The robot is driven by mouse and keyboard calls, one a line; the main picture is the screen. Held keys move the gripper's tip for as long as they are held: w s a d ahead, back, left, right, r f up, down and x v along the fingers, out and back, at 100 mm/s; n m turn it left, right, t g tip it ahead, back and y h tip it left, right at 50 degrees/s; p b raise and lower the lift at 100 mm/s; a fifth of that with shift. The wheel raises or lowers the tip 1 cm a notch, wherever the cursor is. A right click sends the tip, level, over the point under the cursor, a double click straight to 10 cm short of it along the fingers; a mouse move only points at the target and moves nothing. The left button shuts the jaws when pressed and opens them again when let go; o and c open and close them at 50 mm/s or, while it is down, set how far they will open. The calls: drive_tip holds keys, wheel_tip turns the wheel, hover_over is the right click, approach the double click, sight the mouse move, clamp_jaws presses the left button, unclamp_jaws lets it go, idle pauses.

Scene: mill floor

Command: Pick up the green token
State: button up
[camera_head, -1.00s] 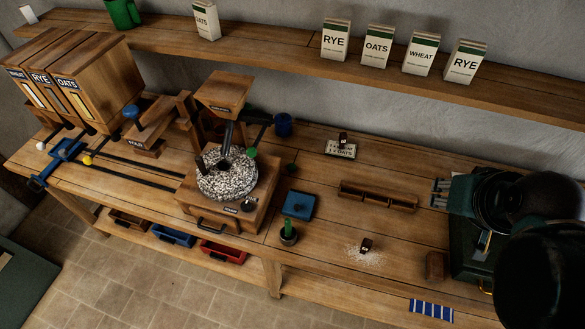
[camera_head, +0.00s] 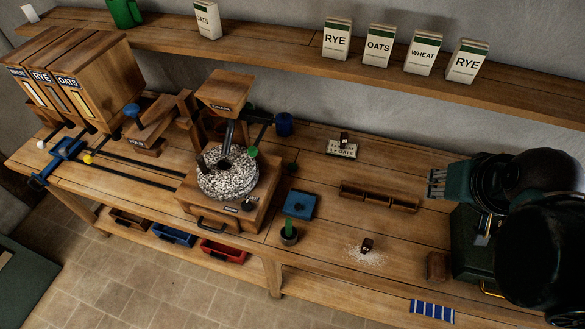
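A small dark green round piece (camera_head: 291,168) lies on the bench, right of the millstone and behind the blue square pad; it is the thing that looks most like the green token, but it is too small to be certain. My gripper (camera_head: 433,184) is above the right part of the bench, pointing left, well to the right of the green piece and apart from it. I see nothing held in it. Its fingers are small and dark here, so their opening is unclear.
A mill with a round speckled stone (camera_head: 228,182) stands left of centre.

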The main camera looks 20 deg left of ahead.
drive_tip(key=w+a+f+n+g+b, duration=0.2)
drive_tip(key=w+a+n, duration=0.3)
drive_tip(key=w+a, duration=0.55)
drive_tip(key=n+g+b, duration=0.5)
drive_tip(key=n+b, duration=0.1)
drive_tip(key=n, duration=0.5)
hover_over(292, 165)
drive_tip(key=f, duration=2.9)
drive_tip(key=shift+s+d+f, duration=0.15)
drive_tip(key=shift+s+f, duration=0.05)
drive_tip(key=shift+a+f, duration=0.25)
drive_tip(key=shift+f, duration=0.05)
drive_tip(key=shift+f, duration=1.25)
drive_tip(key=shift+f, duration=2.6)
